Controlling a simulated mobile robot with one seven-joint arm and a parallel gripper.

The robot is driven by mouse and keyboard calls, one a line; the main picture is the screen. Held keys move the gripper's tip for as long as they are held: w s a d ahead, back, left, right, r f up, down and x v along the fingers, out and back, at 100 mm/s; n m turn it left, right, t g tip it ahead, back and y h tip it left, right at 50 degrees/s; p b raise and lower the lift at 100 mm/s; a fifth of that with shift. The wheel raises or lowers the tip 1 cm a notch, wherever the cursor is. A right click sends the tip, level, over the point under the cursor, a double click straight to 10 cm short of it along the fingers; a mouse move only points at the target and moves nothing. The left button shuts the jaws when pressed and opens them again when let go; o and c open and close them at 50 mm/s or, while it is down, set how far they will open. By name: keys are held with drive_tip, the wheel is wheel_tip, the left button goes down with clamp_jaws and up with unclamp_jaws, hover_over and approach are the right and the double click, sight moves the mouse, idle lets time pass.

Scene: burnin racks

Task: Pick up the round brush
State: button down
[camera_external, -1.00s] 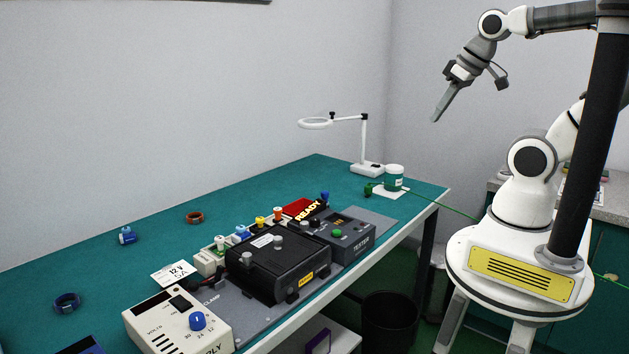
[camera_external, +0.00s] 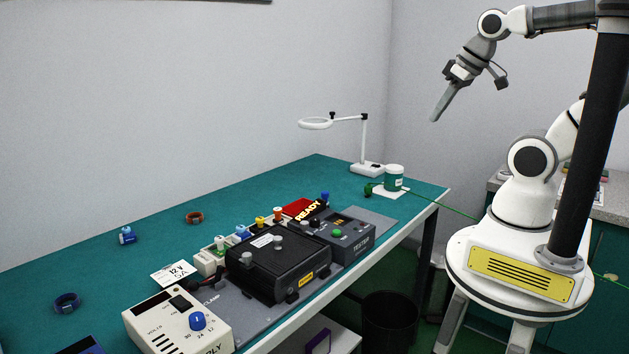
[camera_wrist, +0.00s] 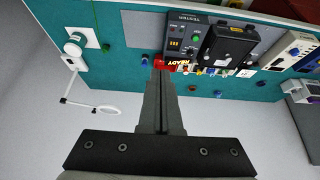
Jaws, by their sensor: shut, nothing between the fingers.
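I cannot make out a round brush in either view. My gripper (camera_external: 436,116) is raised in the air to the right of the teal bench (camera_external: 130,262), above the height of the bench top and clear of everything. In the wrist view my gripper (camera_wrist: 160,78) has its fingers together with nothing between them. The fingers point over the bench and hide part of it.
A black clamped box (camera_external: 277,262), a grey tester (camera_external: 346,236) and a cream power supply (camera_external: 165,320) stand along the bench's front edge. A ring-headed lamp (camera_external: 364,145) and a white-lidded jar (camera_external: 394,178) stand at the far end. A bin (camera_external: 390,320) is below.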

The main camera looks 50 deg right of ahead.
idle(0.4)
drive_tip(key=c, duration=0.8)
unclamp_jaws()
drive_tip(key=w+d+f+t+h+b, duration=0.1)
drive_tip(key=w+d+f+t+b, duration=0.1)
drive_tip(key=w+d+f+b, duration=0.5)
drive_tip(key=w+d+f+t+h+b, duration=0.1)
drive_tip(key=w+d+f+t, duration=0.1)
drive_tip(key=w+f, duration=0.65)
drive_tip(key=w+f+n+t+y+b, duration=0.3)
drive_tip(key=w+f+y+b, duration=0.3)
drive_tip(key=w+f, duration=0.7)
drive_tip(key=shift+h, duration=0.5)
drive_tip(key=x, duration=0.5)
drive_tip(key=b+x, duration=0.1)
drive_tip(key=x, duration=0.4)
drive_tip(key=f+x, duration=0.1)
drive_tip(key=x, duration=0.5)
drive_tip(key=shift+s+d+f+b, duration=0.15)
drive_tip(key=shift+s+b, duration=0.1)
drive_tip(key=shift+b, duration=0.15)
